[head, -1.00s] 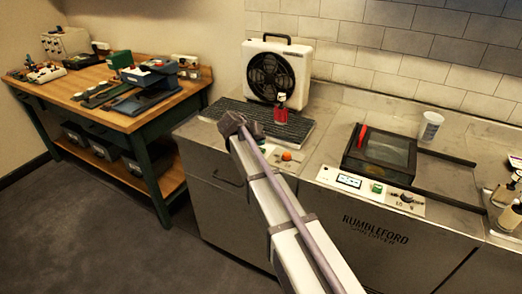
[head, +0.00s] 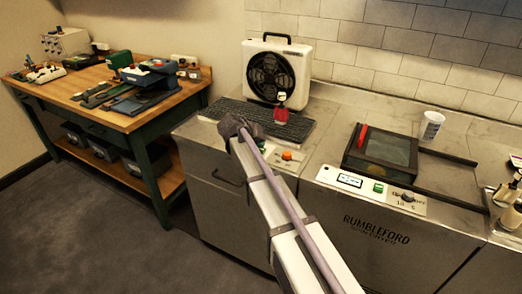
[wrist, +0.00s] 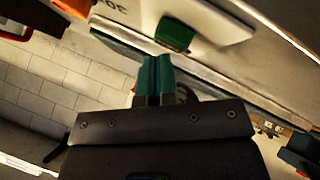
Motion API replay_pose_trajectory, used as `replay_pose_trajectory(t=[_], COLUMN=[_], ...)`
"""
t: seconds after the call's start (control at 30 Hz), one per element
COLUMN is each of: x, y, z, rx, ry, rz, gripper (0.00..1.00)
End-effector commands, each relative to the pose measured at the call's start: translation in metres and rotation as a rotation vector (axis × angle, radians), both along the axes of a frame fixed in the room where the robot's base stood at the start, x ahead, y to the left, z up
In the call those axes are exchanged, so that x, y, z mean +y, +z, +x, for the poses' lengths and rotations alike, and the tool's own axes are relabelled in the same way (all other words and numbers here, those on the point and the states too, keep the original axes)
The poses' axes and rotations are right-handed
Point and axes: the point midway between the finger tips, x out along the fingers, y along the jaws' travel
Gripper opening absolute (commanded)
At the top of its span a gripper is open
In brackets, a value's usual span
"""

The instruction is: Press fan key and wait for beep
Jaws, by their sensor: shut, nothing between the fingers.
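The white box fan (head: 271,72) with a black grille stands at the back of the counter. On the counter front below it is a pale control panel (head: 291,157) with an orange knob (head: 287,155); my arm covers its left part. In the wrist view a green key (wrist: 174,35) sits on a pale panel, close beyond the fingertips of my gripper (wrist: 157,58). My gripper's two green fingers are shut together and empty. A gap seems to show between tips and key; contact cannot be confirmed. In the head view the fingers are hidden by my arm.
To the right are a dark, glass-topped tray unit (head: 380,152), another panel with a green key (head: 378,188), and a white cup (head: 431,125). A wooden workbench (head: 85,85) stands at left.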

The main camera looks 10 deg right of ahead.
Motion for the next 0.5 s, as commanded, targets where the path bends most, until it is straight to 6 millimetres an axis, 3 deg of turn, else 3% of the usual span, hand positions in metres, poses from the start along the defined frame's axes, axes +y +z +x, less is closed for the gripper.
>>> replay_pose_trajectory(t=[0.5], x=[-0.0001], y=[-0.0070], z=[-0.0001], rx=[0.000], ry=[0.000], rz=[0.000], gripper=[0.00])
